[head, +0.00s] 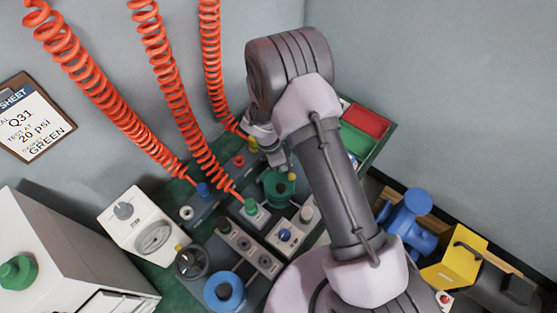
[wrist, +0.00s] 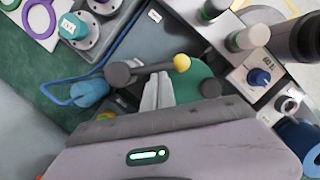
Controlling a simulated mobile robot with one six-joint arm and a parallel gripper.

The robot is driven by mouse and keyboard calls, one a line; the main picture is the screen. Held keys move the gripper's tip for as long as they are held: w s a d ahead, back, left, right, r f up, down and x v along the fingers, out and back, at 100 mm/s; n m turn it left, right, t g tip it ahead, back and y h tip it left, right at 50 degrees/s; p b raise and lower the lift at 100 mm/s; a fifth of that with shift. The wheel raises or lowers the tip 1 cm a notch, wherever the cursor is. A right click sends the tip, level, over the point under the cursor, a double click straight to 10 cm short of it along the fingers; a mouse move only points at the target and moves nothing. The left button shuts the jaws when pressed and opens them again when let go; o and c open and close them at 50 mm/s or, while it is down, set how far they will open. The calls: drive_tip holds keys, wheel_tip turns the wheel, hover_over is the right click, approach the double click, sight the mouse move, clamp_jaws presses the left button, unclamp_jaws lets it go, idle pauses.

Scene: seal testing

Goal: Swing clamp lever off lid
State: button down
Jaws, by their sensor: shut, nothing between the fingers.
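The clamp lever (wrist: 152,69) is a dark bar with a yellow ball knob (wrist: 181,62) at its right end and a dark round pivot at its left end in the wrist view. It lies across the edge of the green round lid (wrist: 198,82). In the head view the green lid (head: 274,188) sits mid-bench, with the yellow knob (head: 292,177) above its right side. My gripper (wrist: 160,78) is shut and empty, its pale fingertips right beside the lever's bar, between pivot and knob. I cannot tell whether they touch it. The gripper hides part of the lid.
Orange coiled hoses (head: 170,85) hang at the left and end at fittings on the bench. Red and green bins (head: 366,118) are behind my arm. A blue-knobbed box (wrist: 258,78) stands right in the wrist view.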

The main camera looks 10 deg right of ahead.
drive_tip(key=d+n+t, duration=0.1)
drive_tip(key=d+n, duration=0.1)
drive_tip(key=n, duration=0.1)
drive_tip(key=shift+s+d+n, duration=0.1)
drive_tip(key=shift+d+n, duration=0.1)
drive_tip(key=shift+n, duration=0.2)
drive_tip(key=d+n, duration=0.1)
drive_tip(key=n, duration=0.1)
drive_tip(key=w+d+n+t+y+b, duration=0.1)
drive_tip(key=d+n, duration=0.1)
drive_tip(key=n, duration=0.1)
drive_tip(key=w+d+n, duration=0.1)
drive_tip(key=n, duration=0.2)
drive_tip(key=shift+w+d+y, duration=0.25)
drive_tip(key=shift+d+y, duration=0.1)
drive_tip(key=shift+y, duration=0.05)
drive_tip(key=shift+w, duration=0.1)
